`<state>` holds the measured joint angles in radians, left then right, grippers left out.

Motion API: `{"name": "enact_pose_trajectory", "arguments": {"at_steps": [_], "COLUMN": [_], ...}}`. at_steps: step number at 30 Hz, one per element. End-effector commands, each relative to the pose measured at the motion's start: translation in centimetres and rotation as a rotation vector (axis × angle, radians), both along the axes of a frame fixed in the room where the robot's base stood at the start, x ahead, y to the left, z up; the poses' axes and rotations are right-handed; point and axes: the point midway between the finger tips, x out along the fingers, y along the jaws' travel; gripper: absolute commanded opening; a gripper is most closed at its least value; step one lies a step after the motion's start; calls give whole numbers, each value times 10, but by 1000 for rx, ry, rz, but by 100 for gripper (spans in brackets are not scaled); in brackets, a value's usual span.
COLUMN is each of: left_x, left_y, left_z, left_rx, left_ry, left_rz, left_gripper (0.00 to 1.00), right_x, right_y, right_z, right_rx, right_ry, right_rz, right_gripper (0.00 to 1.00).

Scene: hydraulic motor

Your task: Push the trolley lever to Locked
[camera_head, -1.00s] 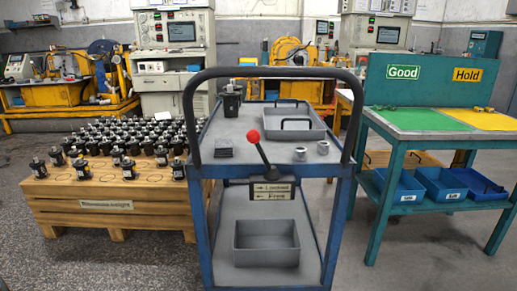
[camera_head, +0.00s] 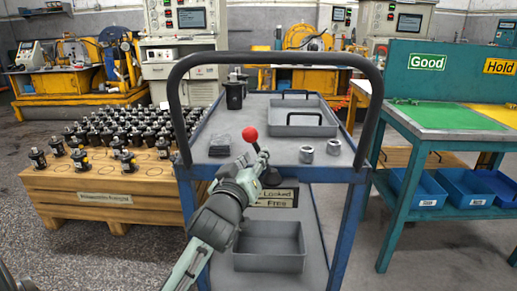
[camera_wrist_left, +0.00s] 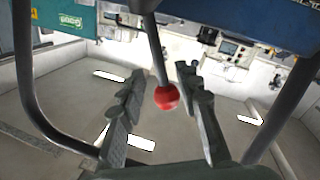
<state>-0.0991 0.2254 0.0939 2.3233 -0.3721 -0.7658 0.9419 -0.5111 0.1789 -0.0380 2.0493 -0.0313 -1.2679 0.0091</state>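The blue-framed trolley (camera_head: 345,225) stands in front of me with a dark push handle. Its lever has a red knob (camera_head: 249,132) and a thin rod leaning up and to the left from its pivot. The label plate (camera_head: 277,195) below reads Locked above Free, partly covered by my arm. My left gripper (camera_head: 252,164) is at the lever, just below the knob in the head view. In the left wrist view the gripper (camera_wrist_left: 161,73) is open, with the red knob (camera_wrist_left: 167,97) between its spread fingers, apparently without being clamped. My right gripper is not in view.
The trolley top carries a black motor (camera_head: 235,93), a grey tray (camera_head: 300,122), two metal rings and a dark block. The handle (camera_head: 175,110) arches around the lever. A pallet of motors (camera_head: 100,195) is left, a green table (camera_head: 400,185) right.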

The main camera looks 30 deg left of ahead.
Motion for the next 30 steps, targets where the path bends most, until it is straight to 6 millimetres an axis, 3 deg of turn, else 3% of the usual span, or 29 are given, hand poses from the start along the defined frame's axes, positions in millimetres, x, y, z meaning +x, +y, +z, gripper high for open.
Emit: {"name": "enact_pose_trajectory", "arguments": {"at_steps": [3, 9, 18, 27, 30], "left_x": [19, 38, 41, 41, 41], "left_y": [7, 13, 14, 14, 14], "left_z": [1, -1, -1, -1, -2], "left_rx": [2, 0, 0, 0, 0], "left_ry": [1, 4, 4, 4, 4], "left_rz": [0, -2, -2, -1, -1], "left_gripper": [33, 33, 33, 0, 0], "right_x": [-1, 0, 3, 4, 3], "right_y": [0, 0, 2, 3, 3], "right_z": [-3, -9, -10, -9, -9], "right_rx": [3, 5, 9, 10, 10], "right_ry": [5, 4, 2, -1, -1], "right_rz": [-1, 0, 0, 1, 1], "right_gripper": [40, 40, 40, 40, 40]}}
